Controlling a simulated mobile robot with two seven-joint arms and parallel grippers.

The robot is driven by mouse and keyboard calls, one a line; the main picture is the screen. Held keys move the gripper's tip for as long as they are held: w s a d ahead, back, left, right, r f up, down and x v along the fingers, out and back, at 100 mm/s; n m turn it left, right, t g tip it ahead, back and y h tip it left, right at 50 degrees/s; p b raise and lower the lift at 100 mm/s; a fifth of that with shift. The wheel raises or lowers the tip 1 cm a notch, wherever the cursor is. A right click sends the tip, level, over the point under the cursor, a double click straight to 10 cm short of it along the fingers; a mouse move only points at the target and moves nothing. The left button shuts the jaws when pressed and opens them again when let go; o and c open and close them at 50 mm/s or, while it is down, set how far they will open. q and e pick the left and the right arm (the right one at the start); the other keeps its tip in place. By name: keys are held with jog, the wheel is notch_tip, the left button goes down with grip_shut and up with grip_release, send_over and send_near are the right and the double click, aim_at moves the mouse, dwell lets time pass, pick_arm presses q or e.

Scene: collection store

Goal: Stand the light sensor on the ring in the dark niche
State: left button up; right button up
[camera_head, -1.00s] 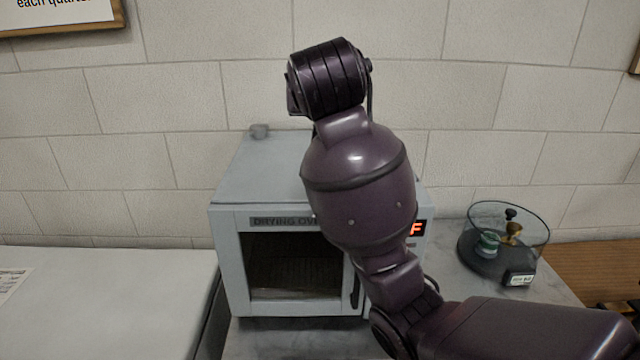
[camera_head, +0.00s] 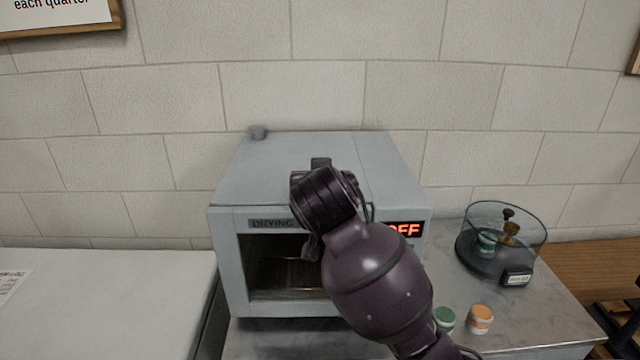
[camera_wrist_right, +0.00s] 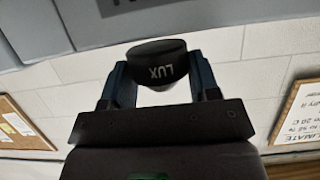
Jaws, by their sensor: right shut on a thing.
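The light sensor (camera_wrist_right: 158,62), a black round body marked LUX with a pale dome, is between the two fingers of my right gripper (camera_wrist_right: 160,78) in the right wrist view. The gripper is shut on it. In the head view my right arm reaches over the front of the drying oven, and its wrist hides the gripper and sensor. The oven's dark window or opening (camera_head: 275,270) is partly covered by the arm. I cannot make out a ring or a separate niche. My left gripper is not in view.
The grey drying oven (camera_head: 270,175) has a lit OFF display. To its right are a green-lidded jar (camera_head: 444,316), an orange-lidded jar (camera_head: 480,318) and a round glass vessel (camera_head: 500,240) with items inside. A pale surface (camera_head: 120,290) at left is mostly clear.

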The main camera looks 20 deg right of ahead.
jog(key=shift+f, duration=0.25)
jog(key=shift+f, duration=0.15)
jog(key=o, duration=0.9)
